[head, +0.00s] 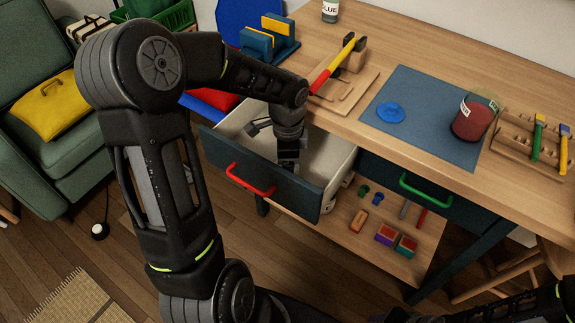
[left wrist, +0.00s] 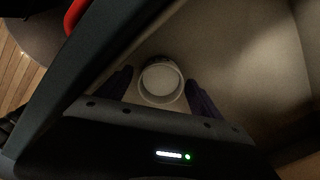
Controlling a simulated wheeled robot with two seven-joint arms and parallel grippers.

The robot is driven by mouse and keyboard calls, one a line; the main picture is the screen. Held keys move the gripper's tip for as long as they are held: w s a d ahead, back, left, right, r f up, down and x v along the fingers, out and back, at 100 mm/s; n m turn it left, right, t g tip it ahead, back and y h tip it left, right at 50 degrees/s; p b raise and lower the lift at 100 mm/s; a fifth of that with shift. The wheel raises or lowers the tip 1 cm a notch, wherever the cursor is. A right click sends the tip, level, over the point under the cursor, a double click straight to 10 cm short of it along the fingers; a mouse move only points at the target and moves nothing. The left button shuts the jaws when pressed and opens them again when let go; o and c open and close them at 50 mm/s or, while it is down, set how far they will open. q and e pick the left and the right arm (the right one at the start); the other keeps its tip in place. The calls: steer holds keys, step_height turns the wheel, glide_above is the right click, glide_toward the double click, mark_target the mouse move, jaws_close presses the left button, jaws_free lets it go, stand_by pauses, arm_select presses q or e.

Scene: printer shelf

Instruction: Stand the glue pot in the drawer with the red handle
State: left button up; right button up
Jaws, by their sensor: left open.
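The drawer with the red handle (head: 250,180) is pulled open under the left part of the worktop. My left gripper (head: 288,167) points down inside it. In the left wrist view a round, pale-rimmed pot-like thing (left wrist: 161,82) stands on the drawer floor between the open, dark fingers of my left gripper (left wrist: 160,88). A gap shows beside it, and its side and label are hidden. A jar (head: 330,11) stands at the back of the worktop, its label reading "LUE" with the start unclear. I cannot tell which is the glue pot. My right gripper is not in view.
A closed drawer with a green handle (head: 425,191) is on the right. On the worktop are a blue-grey mat (head: 420,140), a red jar (head: 471,122), a blue disc (head: 390,112) and wooden tool racks (head: 520,145). A lower shelf (head: 345,225) holds small items.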

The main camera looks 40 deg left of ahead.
arm_select(q)
step_height(320, 180, up, 12)
steer(key=p, duration=0.1)
steer(key=shift+r+p, duration=0.15)
steer(key=shift+p, duration=0.15)
steer(key=shift+w, duration=0.1)
stand_by(0.6)
